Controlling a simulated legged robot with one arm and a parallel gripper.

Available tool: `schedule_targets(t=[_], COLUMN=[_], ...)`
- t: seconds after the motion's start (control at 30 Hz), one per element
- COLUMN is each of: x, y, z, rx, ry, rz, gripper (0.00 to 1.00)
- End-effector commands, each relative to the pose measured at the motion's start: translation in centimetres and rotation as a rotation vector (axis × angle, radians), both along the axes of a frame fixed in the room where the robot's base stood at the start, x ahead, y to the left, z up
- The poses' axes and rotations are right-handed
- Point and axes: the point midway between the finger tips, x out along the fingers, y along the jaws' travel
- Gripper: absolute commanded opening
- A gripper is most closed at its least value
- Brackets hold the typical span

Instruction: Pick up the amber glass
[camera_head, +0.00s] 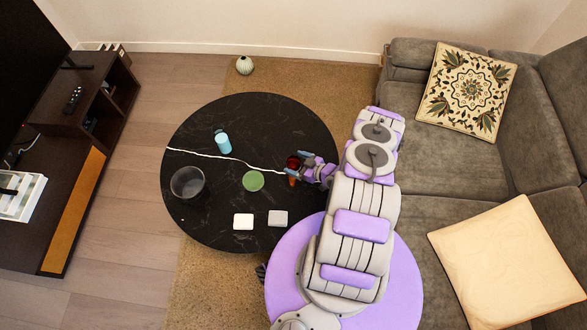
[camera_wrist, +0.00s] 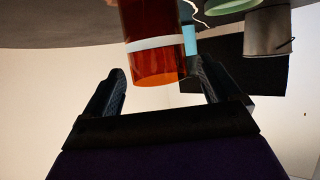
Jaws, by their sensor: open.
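The amber glass (camera_head: 292,163) stands on the round black table, at its right side, partly hidden by my gripper in the head view. In the wrist view the amber glass (camera_wrist: 155,55) is a reddish-orange cylinder with a pale band, cut off by the top edge. My gripper (camera_head: 303,167) is right beside it in the head view. In the wrist view my gripper (camera_wrist: 159,76) is open, with one dark finger on each side of the picture's middle. The glass shows between and beyond the fingertips. I see no clear contact.
The black table (camera_head: 250,115) also bears a blue bottle (camera_head: 222,142), a green disc (camera_head: 253,181), a dark container (camera_head: 187,184), a white square (camera_head: 243,221) and a grey square (camera_head: 277,218). A pale line crosses the tabletop. A sofa (camera_head: 405,95) stands at right.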

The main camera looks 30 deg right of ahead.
Motion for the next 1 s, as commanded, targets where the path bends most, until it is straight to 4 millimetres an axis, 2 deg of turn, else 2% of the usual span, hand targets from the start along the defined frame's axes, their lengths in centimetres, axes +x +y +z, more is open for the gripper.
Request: schedule_targets(t=[0.03, 0.23, 0.53, 1.0], x=[0.7, 2.7, 3.0, 3.0], y=[0.5, 1.4, 1.5, 1.5], z=[-0.6, -1.4, -1.4, -1.4], rx=[0.001, 0.001, 0.002, 0.001], ry=[-0.001, -0.002, -0.001, -0.002], rz=[0.005, 0.002, 0.001, 0.001], gripper=[0.91, 0.91, 0.91, 0.46])
